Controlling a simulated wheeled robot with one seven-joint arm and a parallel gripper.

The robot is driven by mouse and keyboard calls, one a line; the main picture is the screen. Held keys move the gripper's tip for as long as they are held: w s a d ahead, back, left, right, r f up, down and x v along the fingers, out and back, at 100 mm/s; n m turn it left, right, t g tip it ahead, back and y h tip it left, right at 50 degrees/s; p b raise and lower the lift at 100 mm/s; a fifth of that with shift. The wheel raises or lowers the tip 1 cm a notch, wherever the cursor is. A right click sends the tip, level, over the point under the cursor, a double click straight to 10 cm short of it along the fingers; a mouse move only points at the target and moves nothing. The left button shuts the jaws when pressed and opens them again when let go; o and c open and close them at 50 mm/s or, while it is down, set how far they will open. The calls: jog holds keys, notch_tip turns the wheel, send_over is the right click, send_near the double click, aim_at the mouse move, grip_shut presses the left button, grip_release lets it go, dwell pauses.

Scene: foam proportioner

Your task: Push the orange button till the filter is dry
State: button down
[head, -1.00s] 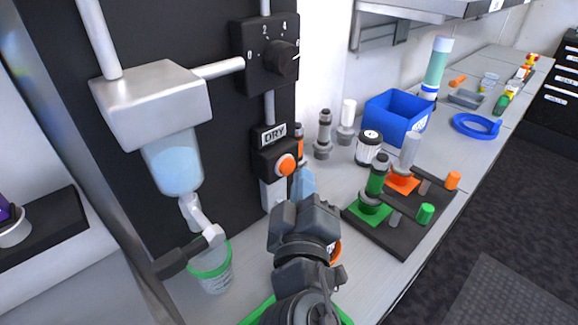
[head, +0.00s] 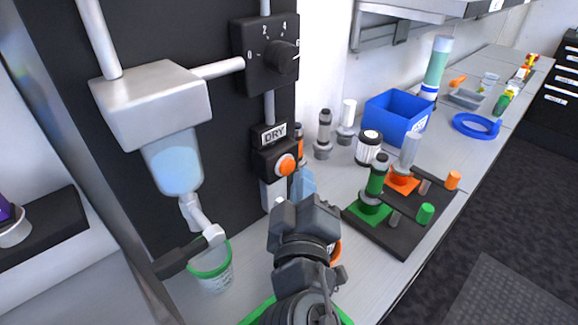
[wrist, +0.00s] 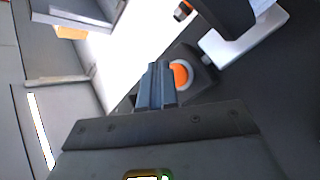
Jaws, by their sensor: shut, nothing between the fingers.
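The round orange button (head: 287,164) sits in a black housing under a DRY label (head: 273,135) on the dark panel. It also shows in the wrist view (wrist: 181,75), just right of my fingertips. My gripper (head: 303,184) is shut and empty, its bluish fingers below and slightly right of the button in the head view. In the wrist view its fingertips (wrist: 158,68) overlap the button's left edge; I cannot tell whether they touch it. The clear filter bowl (head: 175,163) hangs under a grey block on the left and holds light blue liquid.
A black dial (head: 283,57) is above the button. A green-rimmed cup (head: 214,278) stands under the filter's outlet. Right of my arm are a black stand with green and orange parts (head: 405,240), a blue bin (head: 398,117) and several grey fittings on the bench.

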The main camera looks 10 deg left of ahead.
jog(key=shift+w+a, duration=0.1)
jog(key=shift+w+a+b, duration=0.2)
jog(key=shift+a+b, duration=0.05)
jog(key=shift+b, duration=0.05)
jog(key=shift+w+a, duration=0.25)
jog(key=shift+a, duration=0.1)
dwell(0.8)
jog(key=shift+s+d, duration=0.1)
dwell(0.3)
jog(key=shift+s+d, duration=0.45)
jog(key=shift+d, duration=0.1)
jog(key=shift+d, duration=0.1)
jog(key=shift+s+d, duration=0.8)
jog(key=shift+d, duration=0.15)
jog(key=shift+s+d, duration=0.75)
jog(key=shift+d, duration=0.2)
